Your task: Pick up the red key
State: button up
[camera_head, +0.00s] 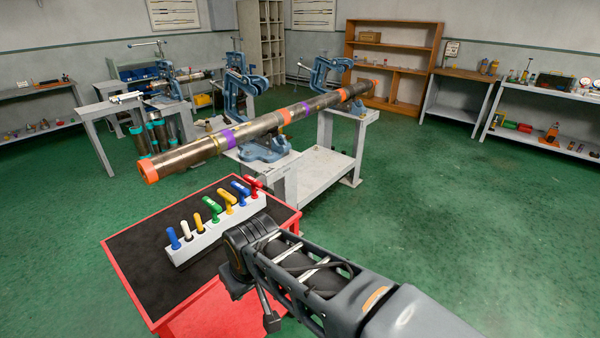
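The red key (253,184) stands at the far right end of a white rack (214,240), its T-shaped handle on top. The rack sits on a red cart with a black top (150,262). Blue, white, yellow and green keys stand in the same row to the left of the red one. My arm reaches in from the lower right, and its end is over the cart's right edge, nearer to me than the red key and apart from it. Dark parts hang at the arm's end, but I cannot make out the fingers or whether they hold anything.
A long pipe (200,149) with orange and purple bands lies across blue vises on a grey bench (322,172) behind the cart. Another bench (92,111) stands at the left. Shelves line the walls. The green floor (440,210) at the right is clear.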

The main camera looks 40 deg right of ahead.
aim_at(254, 182)
jog(key=z, duration=0.35)
jog(key=i, duration=0.45)
jog(key=u, duration=0.2)
jog(key=k, duration=1.25)
jog(key=z, duration=0.4)
jog(key=i, duration=1.55)
jog(key=u, duration=0.5)
